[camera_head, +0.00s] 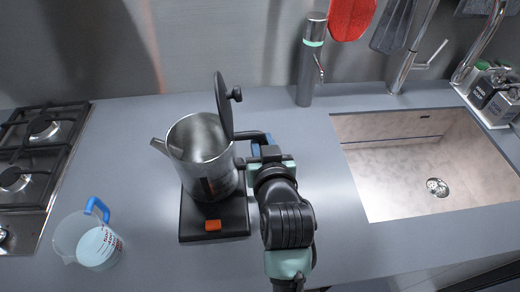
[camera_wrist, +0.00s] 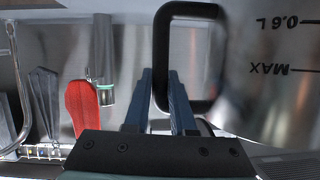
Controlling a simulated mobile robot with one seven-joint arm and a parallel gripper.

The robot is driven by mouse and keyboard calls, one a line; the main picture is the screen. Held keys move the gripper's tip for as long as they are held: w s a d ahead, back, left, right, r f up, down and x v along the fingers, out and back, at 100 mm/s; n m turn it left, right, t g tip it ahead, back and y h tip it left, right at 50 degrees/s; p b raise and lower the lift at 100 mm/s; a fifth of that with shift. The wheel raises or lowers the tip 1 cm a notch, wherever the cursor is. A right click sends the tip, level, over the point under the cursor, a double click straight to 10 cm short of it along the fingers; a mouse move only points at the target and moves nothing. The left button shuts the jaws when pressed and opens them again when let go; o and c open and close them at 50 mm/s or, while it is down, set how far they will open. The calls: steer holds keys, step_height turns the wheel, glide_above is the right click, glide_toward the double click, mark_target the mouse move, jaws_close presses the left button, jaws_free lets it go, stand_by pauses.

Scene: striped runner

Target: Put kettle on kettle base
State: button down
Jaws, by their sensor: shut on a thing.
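The steel kettle (camera_head: 205,160) has its black lid (camera_head: 224,106) standing open. In the head view it appears upright over the black kettle base (camera_head: 230,229), which has an orange switch. Its underside is hidden, so I cannot tell whether it touches the base. My gripper (camera_head: 262,150) is at the kettle's right side, at the black handle. In the wrist view the blue fingers of my gripper (camera_wrist: 163,95) are shut on the handle (camera_wrist: 160,60), and the kettle's wall (camera_wrist: 275,80) with its level marks fills the right.
A measuring jug (camera_head: 92,241) with a blue handle stands at the front left. A gas hob (camera_head: 38,150) is at the left edge. A sink (camera_head: 400,190) lies to the right. A steel dispenser (camera_head: 309,65) stands at the back. Counter right of the base is clear.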

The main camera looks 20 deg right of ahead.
steer(key=shift+f, duration=1.15)
steer(key=c, duration=1.1)
jaws_free()
steer(key=shift+f, duration=0.25)
steer(key=shift+c, duration=0.2)
steer(key=o, duration=0.4)
steer(key=shift+s+r, duration=0.1)
steer(key=v, duration=1.1)
steer(key=shift+s+a+r+b, duration=0.1)
steer(key=shift+s+r+b, duration=0.05)
steer(key=shift+s+b, duration=0.25)
